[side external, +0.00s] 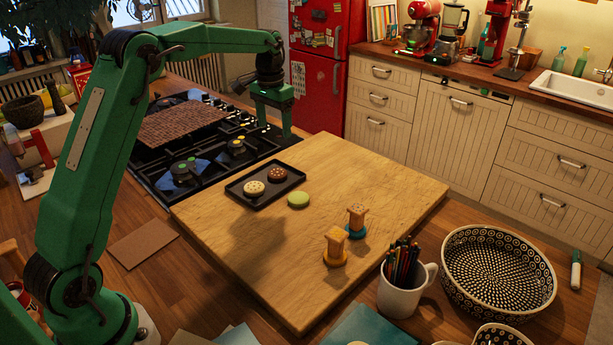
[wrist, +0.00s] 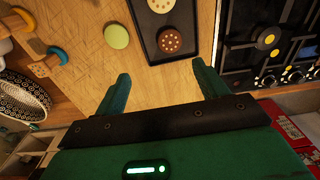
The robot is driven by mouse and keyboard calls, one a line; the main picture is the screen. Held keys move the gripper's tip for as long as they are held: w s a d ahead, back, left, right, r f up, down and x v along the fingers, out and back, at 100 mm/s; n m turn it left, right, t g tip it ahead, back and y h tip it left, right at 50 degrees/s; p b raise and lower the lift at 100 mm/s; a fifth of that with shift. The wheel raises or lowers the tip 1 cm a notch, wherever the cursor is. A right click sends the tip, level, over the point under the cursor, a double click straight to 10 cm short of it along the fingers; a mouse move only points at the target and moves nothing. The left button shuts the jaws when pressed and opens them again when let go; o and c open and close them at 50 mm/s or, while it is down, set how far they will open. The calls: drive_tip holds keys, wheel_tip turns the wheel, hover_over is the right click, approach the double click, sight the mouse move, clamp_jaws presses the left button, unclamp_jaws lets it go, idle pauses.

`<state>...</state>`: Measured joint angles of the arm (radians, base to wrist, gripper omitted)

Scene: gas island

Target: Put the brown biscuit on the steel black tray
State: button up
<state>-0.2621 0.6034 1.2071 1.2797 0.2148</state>
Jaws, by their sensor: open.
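The brown biscuit (side external: 278,174) lies on the black tray (side external: 277,192), beside a cream biscuit (side external: 254,188). In the wrist view the brown biscuit (wrist: 170,41) shows dark with pale dots, on the tray (wrist: 188,22) near its closest end. A green biscuit (side external: 298,200) lies on the wooden board, just off the tray's edge. My gripper (side external: 274,126) is at the board's far edge, beside the hob and away from the tray. In the wrist view my gripper (wrist: 162,86) has its two fingers spread with nothing between them.
The gas hob (side external: 190,150) adjoins the board's left side. Two knobbed wooden pieces, one orange-based (side external: 336,246) and one blue-based (side external: 356,221), stand towards the right. A pencil mug (side external: 398,297) and a patterned basket (side external: 498,270) are beyond the board. The board's middle (side external: 360,180) is clear.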

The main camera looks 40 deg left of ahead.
drive_tip(key=s+d+r+t, duration=0.1)
drive_tip(key=s+d+r, duration=0.4)
drive_tip(key=s, duration=0.3)
drive_tip(key=s+d+r+t, duration=0.2)
drive_tip(key=s+d+r, duration=0.3)
drive_tip(key=s, duration=0.3)
drive_tip(key=s+d+f+t, duration=0.1)
drive_tip(key=s+d+f, duration=0.1)
drive_tip(key=s, duration=0.6)
drive_tip(key=s+d+f+t, duration=0.1)
drive_tip(key=s+d+f, duration=0.1)
drive_tip(key=s, duration=0.6)
drive_tip(key=shift+d+f+m, duration=0.3)
drive_tip(key=shift+f, duration=0.25)
